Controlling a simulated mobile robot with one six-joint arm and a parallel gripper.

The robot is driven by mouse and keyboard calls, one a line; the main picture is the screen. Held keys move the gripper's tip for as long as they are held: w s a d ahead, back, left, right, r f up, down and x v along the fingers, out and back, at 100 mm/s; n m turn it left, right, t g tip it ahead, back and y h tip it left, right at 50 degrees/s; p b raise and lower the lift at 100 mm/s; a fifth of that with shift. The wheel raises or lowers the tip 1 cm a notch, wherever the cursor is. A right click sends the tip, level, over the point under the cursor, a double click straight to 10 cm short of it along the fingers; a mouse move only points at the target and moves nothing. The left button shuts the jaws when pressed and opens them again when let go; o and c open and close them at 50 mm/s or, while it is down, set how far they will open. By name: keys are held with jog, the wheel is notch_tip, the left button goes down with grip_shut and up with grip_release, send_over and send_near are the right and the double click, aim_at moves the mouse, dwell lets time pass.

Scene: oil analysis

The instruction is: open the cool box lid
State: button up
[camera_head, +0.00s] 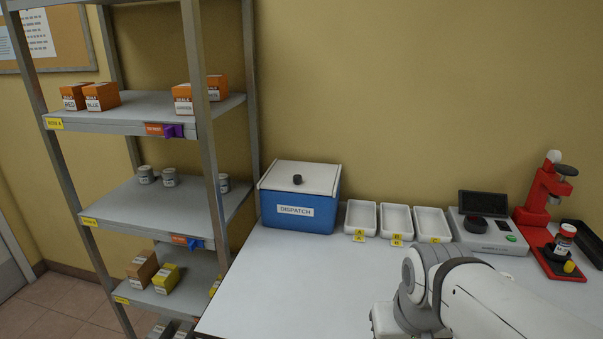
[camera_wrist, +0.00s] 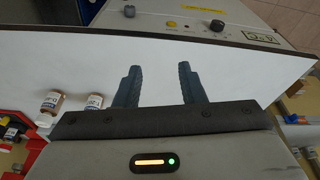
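The cool box (camera_head: 298,212) is blue with a white "DISPATCH" label and stands at the left back of the white table, against the wall. Its white lid (camera_head: 301,177) is on and closed, with a dark round knob (camera_head: 297,179) on top. My arm shows at the lower right of the head view, well to the right of the box; the fingers are hidden there. In the wrist view my gripper (camera_wrist: 159,85) is open, its two dark fingers apart with nothing between them. The cool box does not show in the wrist view.
White trays marked A, B and C (camera_head: 397,219) stand right of the box, then a scale (camera_head: 487,228) and a red press (camera_head: 543,200). A metal shelf (camera_head: 150,204) stands left of the table. Small bottles (camera_wrist: 51,102) show in the wrist view. The table's front left is clear.

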aim_at(296, 179)
jog(key=shift+o, duration=0.2)
